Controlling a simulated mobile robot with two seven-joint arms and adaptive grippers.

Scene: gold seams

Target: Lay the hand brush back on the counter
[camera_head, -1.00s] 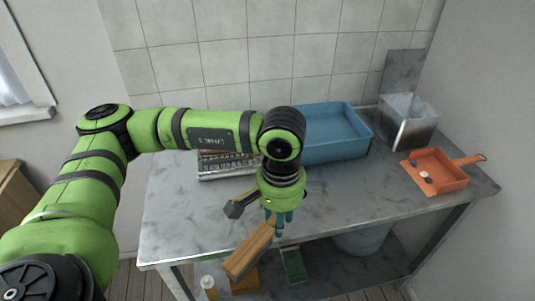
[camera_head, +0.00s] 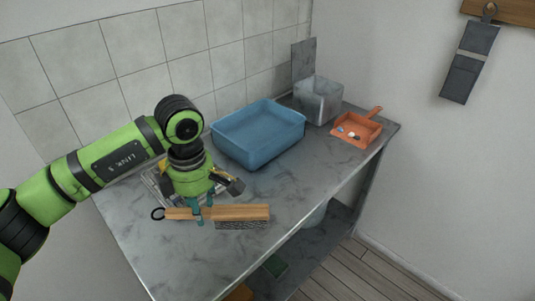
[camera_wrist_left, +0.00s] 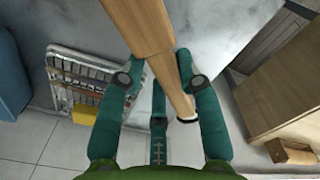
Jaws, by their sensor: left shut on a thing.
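The hand brush (camera_head: 243,213) has a wooden body, grey bristles facing down and a dark hanging loop at its left end. My left gripper (camera_head: 203,208) is shut on its handle; the brush lies level in the picture, above or at the counter's front part. I cannot tell whether the bristles touch the counter (camera_head: 278,195). In the left wrist view, the brush's wooden handle (camera_wrist_left: 155,50) runs between the teal fingers of my gripper (camera_wrist_left: 160,85). My right gripper is not in view.
A blue basin (camera_head: 262,155) stands at the back of the counter. A grey-white bin (camera_head: 318,100) and an orange dustpan (camera_head: 356,129) with small bits are at the far right. A wire rack (camera_wrist_left: 78,80) with a yellow item lies behind my gripper. Counter right of the brush is clear.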

